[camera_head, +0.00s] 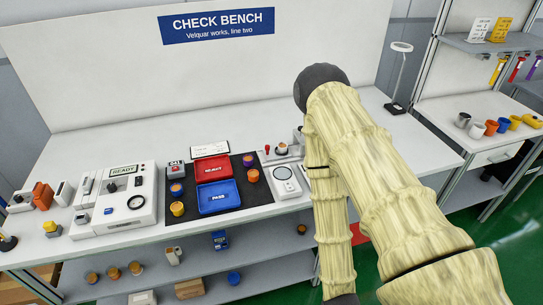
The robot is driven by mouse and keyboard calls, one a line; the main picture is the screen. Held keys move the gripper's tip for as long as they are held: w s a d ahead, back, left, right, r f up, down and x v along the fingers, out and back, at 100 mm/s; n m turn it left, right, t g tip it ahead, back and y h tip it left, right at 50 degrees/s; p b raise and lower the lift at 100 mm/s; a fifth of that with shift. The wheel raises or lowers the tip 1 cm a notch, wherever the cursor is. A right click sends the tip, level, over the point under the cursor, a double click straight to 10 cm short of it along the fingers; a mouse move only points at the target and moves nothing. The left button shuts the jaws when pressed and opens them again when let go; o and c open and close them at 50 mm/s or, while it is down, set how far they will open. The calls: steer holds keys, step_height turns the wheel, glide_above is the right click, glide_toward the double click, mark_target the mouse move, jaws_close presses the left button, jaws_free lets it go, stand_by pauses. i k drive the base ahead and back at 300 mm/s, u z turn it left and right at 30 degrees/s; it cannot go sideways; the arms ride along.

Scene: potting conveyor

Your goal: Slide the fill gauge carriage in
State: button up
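A white gauge-like unit (285,180) with a round dial stands on the white bench, at the right edge of the dark mat. Behind it is a pale fixture (281,150) with a red-topped lever and a small pot. I cannot tell which part is the fill gauge carriage or how far in it sits; my arm hides the area just to the right. My arm comes in from the lower right, bends above the bench and runs down in front of its right part. My gripper is not in view.
A red reject tray (212,160) and a blue pass tray (219,210) lie on the dark mat (180,228) among several small pots. A white control box (127,203) stands left of it. The bench top right of my arm (400,140) is mostly clear.

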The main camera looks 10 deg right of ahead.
mark_target(270, 154)
steer(key=k, duration=0.2)
steer(key=u, duration=1.45)
steer(key=i, duration=1.15)
steer(key=z, duration=2.05)
